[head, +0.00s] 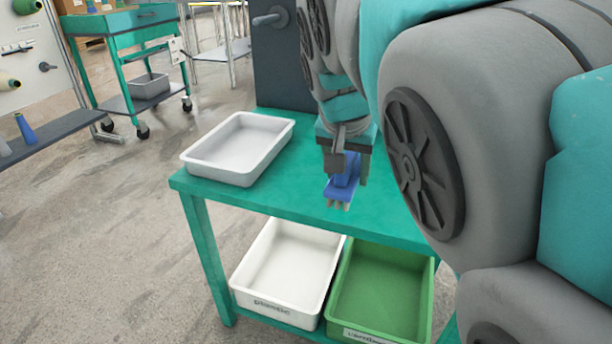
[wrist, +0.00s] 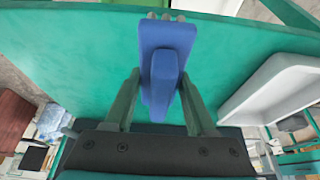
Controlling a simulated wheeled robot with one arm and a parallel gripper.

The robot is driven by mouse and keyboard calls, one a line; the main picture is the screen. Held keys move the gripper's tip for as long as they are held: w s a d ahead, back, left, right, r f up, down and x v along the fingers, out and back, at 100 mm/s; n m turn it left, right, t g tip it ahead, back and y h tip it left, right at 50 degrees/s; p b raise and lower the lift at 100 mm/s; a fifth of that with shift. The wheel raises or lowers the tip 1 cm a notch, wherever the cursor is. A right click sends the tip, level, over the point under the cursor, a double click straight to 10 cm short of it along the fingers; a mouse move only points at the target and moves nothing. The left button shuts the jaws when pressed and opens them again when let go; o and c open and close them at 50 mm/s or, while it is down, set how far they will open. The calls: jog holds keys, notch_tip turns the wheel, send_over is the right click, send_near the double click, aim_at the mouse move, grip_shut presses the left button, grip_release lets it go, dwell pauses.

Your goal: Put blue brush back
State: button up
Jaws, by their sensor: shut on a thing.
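A blue brush (head: 343,182) with pale bristles at its lower end hangs from my gripper (head: 346,170) over the green table (head: 285,196). In the wrist view the blue brush (wrist: 166,68) sits between the two dark fingers of my gripper (wrist: 158,95), which is shut on its raised handle. The brush appears above the table top; the size of the gap is hard to tell.
A white tray (head: 197,172) stands on the table, left of my gripper. A white bin (head: 283,262) labelled "plastic" and a green bin (head: 378,285) sit on the shelf below. A green cart (head: 125,40) stands at the back left. A cone rack (head: 40,140) is at the left edge.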

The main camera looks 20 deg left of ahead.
jog(key=shift+s+d+f, duration=0.15)
jog(key=shift+s+d, duration=0.15)
jog(key=shift+s, duration=0.1)
send_over(302, 170)
jog(key=s, duration=0.1)
jog(key=shift+s+f, duration=0.15)
jog(key=shift+f, duration=2.3)
jog(key=shift+f, duration=0.15)
jog(key=o, duration=1.2)
jog(key=v, duration=1.2)
